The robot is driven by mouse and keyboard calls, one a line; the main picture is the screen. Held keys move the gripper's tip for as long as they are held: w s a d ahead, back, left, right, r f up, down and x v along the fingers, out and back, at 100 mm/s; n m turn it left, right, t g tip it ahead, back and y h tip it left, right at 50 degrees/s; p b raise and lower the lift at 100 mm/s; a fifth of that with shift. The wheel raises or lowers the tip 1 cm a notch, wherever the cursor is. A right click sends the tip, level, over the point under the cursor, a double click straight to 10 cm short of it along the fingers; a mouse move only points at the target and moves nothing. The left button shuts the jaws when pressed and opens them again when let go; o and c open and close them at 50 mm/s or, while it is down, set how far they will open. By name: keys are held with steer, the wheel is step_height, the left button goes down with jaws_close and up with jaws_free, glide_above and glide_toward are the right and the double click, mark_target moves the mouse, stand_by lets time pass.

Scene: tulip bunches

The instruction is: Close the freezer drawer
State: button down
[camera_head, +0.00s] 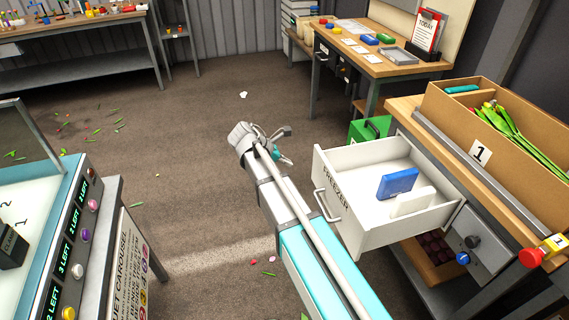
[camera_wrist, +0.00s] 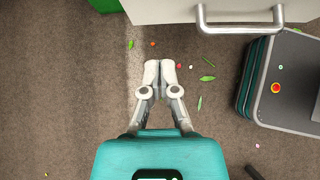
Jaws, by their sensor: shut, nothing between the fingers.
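The white freezer drawer (camera_head: 352,236) is pulled out from the bench at the right, with "FREEZER" on its front and a metal bar handle (camera_head: 327,205). A blue block (camera_head: 398,183) and a white block (camera_head: 411,202) are inside it. My gripper (camera_head: 284,143) is shut and empty, out beyond the drawer's front left corner, apart from it. In the wrist view my gripper (camera_wrist: 160,64) points down with its fingertips together above the floor. The drawer front (camera_wrist: 160,10) and its handle (camera_wrist: 240,28) are at the top of that view, clear of the fingers.
A cardboard box (camera_head: 470,118) labelled 1 holds green stems on the bench. A green box (camera_head: 368,130) stands behind the drawer. A carousel machine (camera_head: 75,235) stands at the left. The floor (camera_head: 190,190) between is open, with scattered leaves and petals.

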mark_target(318, 172)
steer(key=shift+w+d+f+b, duration=0.4)
steer(key=shift+d+f+b, duration=0.45)
steer(key=shift+d, duration=0.65)
steer(key=shift+w+d+f+b, duration=0.45)
steer(key=shift+d+f+b, duration=0.4)
steer(key=shift+d, duration=0.65)
steer(key=shift+w+d+f+b, duration=0.4)
steer(key=shift+d+f+b, duration=0.45)
steer(key=shift+d, duration=0.65)
steer(key=shift+f, duration=0.15)
